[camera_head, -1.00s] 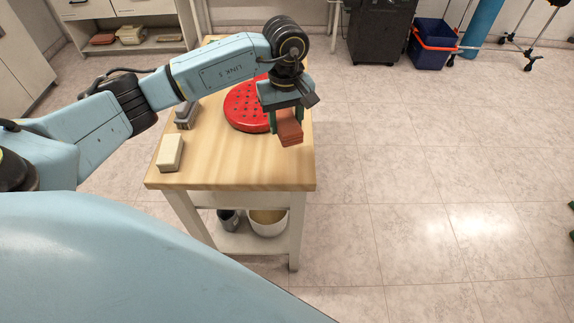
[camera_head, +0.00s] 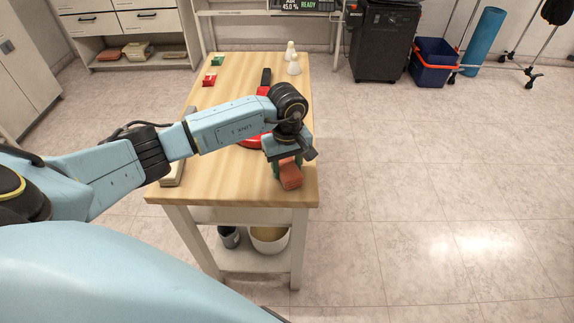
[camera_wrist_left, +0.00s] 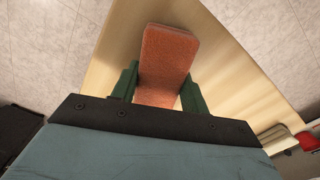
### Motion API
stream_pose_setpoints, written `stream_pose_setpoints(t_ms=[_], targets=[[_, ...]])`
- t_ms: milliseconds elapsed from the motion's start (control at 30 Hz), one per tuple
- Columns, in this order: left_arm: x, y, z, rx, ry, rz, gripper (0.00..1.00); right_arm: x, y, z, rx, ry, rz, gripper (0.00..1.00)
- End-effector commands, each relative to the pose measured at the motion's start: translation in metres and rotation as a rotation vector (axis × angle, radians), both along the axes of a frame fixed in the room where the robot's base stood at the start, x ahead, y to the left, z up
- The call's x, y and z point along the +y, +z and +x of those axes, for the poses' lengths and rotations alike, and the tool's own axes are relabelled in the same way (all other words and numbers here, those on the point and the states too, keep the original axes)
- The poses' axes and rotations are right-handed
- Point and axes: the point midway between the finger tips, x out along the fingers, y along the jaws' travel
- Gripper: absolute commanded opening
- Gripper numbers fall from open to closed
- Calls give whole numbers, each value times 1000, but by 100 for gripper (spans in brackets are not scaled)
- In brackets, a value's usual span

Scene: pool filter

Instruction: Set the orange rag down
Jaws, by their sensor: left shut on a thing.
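The orange rag (camera_head: 290,174) is a folded, brick-like block. My left gripper (camera_head: 284,168) is shut on it above the right front part of the wooden table (camera_head: 235,186). In the left wrist view the rag (camera_wrist_left: 167,58) sits between the two green fingers of my left gripper (camera_wrist_left: 162,88), with wooden tabletop around it. I cannot tell whether the rag touches the tabletop. My right gripper is not in view.
A red round thing (camera_head: 250,141) lies behind my gripper, partly hidden by my arm. The front middle tabletop is clear.

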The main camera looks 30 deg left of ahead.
Motion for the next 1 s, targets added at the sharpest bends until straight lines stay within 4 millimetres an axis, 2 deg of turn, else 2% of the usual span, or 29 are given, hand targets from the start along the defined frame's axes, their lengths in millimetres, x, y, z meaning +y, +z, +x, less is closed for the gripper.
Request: stream_pose_setpoints(t_ms=[167, 200, 367, 733, 867, 1000], targets=[[0, -4, 0, 0, 0, 0, 27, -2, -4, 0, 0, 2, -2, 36], [0, -4, 0, 0, 0, 0, 47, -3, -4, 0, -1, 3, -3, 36], [0, -3, 0, 1, 0, -1, 67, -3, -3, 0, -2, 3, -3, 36], [0, 2, 0, 1, 0, 0, 67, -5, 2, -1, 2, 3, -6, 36], [1, 22, 1, -4, -1, 1, 67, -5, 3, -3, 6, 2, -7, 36], [1, 54, 1, -3, -1, 1, 67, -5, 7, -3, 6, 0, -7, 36]])
